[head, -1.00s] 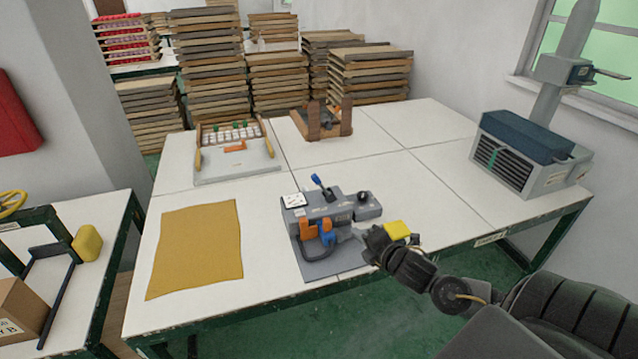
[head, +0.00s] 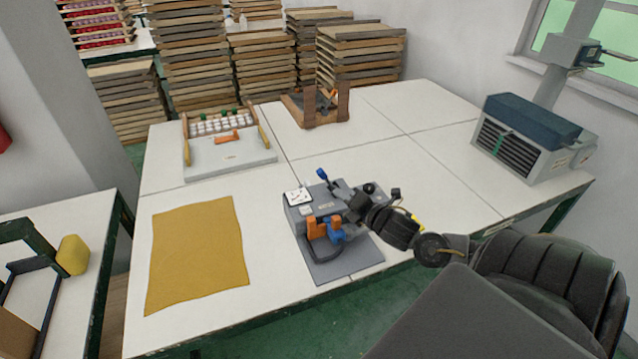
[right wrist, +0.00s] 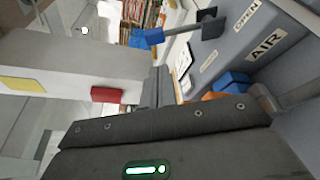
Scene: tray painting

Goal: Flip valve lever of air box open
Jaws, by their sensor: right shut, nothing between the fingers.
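The grey air box (head: 298,215) stands on its grey base plate near the front edge of the white table. Its valve lever (head: 322,174), with a blue tip, rises from the top and leans up and to the left. In the right wrist view the lever's blue grip (right wrist: 153,36) and metal shaft show above the fingers, beside the labels OPEN and AIR (right wrist: 265,45). My right gripper (head: 344,192) is shut and empty over the box top, just right of the lever; I cannot tell whether it touches it. My left gripper is out of view.
Orange and blue parts (head: 318,229) with a dark hose sit on the box front. A mustard cloth (head: 197,255) lies to the left. A tray fixture (head: 230,157) and a wooden stand (head: 315,108) are farther back. A grey heater-like unit (head: 530,140) stands at right.

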